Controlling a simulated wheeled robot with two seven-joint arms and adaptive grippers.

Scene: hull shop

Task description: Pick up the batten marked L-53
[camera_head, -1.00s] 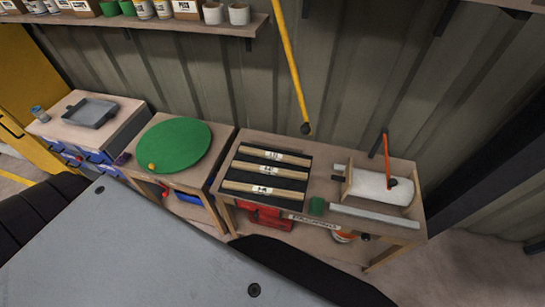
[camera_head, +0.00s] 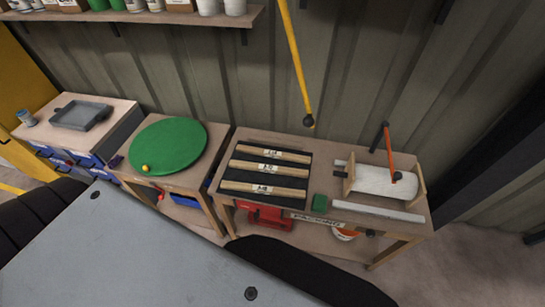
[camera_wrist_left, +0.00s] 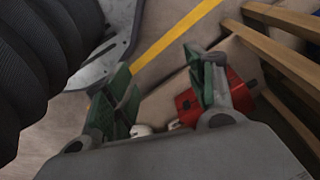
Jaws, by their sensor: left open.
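Three wooden battens with white labels lie in a black tray (camera_head: 297,205) on the right-hand bench in the head view. They are the back batten (camera_head: 250,151), the middle batten (camera_head: 245,166) and the front batten (camera_head: 235,186). Their label markings are too small to read surely, so I cannot tell which is L-53. My left gripper (camera_wrist_left: 160,95) shows in the left wrist view with its green-padded fingers apart and nothing between them. It is away from the battens, over the floor. Neither gripper shows in the head view.
A green round board (camera_head: 170,145) lies on the bench to the left. A red box (camera_wrist_left: 190,105) sits low beyond my left gripper.

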